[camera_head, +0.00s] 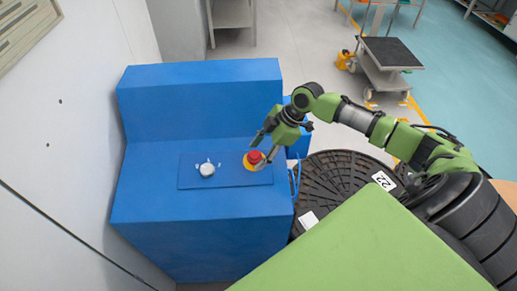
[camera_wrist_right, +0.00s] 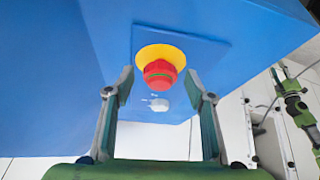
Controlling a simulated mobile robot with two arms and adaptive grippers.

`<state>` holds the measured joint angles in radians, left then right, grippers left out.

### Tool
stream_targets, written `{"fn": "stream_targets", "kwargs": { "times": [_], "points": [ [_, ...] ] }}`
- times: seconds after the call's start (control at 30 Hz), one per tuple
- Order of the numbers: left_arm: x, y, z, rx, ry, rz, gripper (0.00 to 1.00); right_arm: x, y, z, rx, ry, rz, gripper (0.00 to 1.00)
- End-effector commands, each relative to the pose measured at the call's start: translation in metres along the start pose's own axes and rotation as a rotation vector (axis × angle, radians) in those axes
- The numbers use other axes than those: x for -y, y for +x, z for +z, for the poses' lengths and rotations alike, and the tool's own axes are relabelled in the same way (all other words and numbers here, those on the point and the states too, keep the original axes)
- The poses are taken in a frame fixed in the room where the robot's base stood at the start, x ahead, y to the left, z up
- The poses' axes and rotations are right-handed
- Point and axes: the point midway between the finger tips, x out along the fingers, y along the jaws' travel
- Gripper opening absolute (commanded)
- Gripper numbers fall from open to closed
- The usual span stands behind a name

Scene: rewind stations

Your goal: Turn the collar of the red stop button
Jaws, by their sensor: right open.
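The red stop button (camera_head: 254,157) sits on a yellow base on the right part of the flat blue panel (camera_head: 225,179). In the right wrist view the red button (camera_wrist_right: 160,73) with its yellow ring (camera_wrist_right: 160,54) shows between the fingers and beyond their tips. A thin green band runs round the red part. My right gripper (camera_head: 263,149) is open and empty, with its fingers pointing down towards the button; in the right wrist view the two fingertips (camera_wrist_right: 160,85) stand wide apart on either side. Contact cannot be told. My left gripper is not in view.
A white round knob (camera_head: 207,169) is left of the button on the same panel. The blue console (camera_head: 200,95) rises behind. A round black slatted lid (camera_head: 335,170) lies to the right. A wall (camera_head: 70,120) stands close on the left.

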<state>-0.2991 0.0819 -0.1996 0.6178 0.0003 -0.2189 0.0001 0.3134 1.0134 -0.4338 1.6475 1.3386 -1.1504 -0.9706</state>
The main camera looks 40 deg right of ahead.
Motion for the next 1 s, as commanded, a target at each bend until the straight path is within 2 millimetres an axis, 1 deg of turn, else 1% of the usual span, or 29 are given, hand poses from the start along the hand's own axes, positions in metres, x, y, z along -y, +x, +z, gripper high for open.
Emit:
{"fn": "stream_targets", "kwargs": {
  "times": [0.17,0.4,0.5,0.6,0.7,1.0],
  "points": [
    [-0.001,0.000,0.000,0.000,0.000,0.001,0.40,-0.001,-0.031,0.002,0.006,-0.003,0.003,0.50],
    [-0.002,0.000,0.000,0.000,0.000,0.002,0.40,-0.001,-0.082,0.002,0.006,-0.001,0.002,0.50],
    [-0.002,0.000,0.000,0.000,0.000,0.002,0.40,0.000,-0.098,0.001,0.005,-0.001,0.002,0.50],
    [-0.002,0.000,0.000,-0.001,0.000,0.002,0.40,0.000,-0.108,0.001,0.003,0.000,0.002,0.50],
    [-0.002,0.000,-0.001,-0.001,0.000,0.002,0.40,0.000,-0.114,0.001,0.002,-0.001,0.001,0.50],
    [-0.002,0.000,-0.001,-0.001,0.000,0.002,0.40,0.000,-0.115,0.000,0.000,-0.001,0.002,0.50]
  ]
}}
